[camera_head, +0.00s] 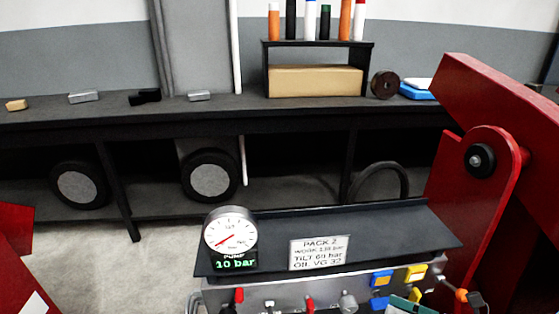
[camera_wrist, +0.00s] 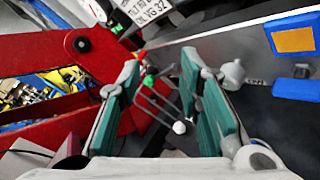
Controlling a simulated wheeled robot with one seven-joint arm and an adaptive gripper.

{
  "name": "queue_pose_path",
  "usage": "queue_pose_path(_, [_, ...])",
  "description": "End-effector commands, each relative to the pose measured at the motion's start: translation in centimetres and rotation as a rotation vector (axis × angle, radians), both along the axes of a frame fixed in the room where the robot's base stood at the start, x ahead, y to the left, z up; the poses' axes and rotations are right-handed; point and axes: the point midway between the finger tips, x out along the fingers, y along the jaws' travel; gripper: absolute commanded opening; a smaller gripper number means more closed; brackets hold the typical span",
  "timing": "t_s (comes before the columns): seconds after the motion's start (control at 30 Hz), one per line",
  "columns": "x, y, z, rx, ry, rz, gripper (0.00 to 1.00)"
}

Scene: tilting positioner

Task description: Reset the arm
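My gripper (camera_wrist: 161,64) shows in the wrist view with its two teal-padded fingers apart. Nothing is visibly held between the pads; a grey bent-rod part (camera_wrist: 160,98) and a small white ball (camera_wrist: 179,127) show beyond the gap. In the head view only a bit of teal shows at the bottom edge, in front of the grey hydraulic pack (camera_head: 265,293), and the rest of my arm is out of view. The pack carries a round gauge (camera_head: 230,231) over a display reading 10 bar, and a placard (camera_head: 319,252) reading PACK 2.
A big red positioner structure (camera_head: 462,215) stands at the right of the head view. A red frame (camera_wrist: 62,60) with blue and yellow hoses lies left in the wrist view. Blue and yellow blocks (camera_head: 381,279) sit on the pack. A dark workbench (camera_head: 180,108) runs behind.

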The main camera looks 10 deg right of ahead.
Motion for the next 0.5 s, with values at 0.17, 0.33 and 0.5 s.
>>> queue_pose_path(0.17, [-0.7,3.0,4.3,-0.244,-0.138,0.298,0.33])
queue_pose_path(0.33, [-2.1,5.3,7.4,-0.464,-0.281,0.573,0.33])
queue_pose_path(0.5, [-3.7,7.1,10.2,-0.674,-0.443,0.845,0.33])
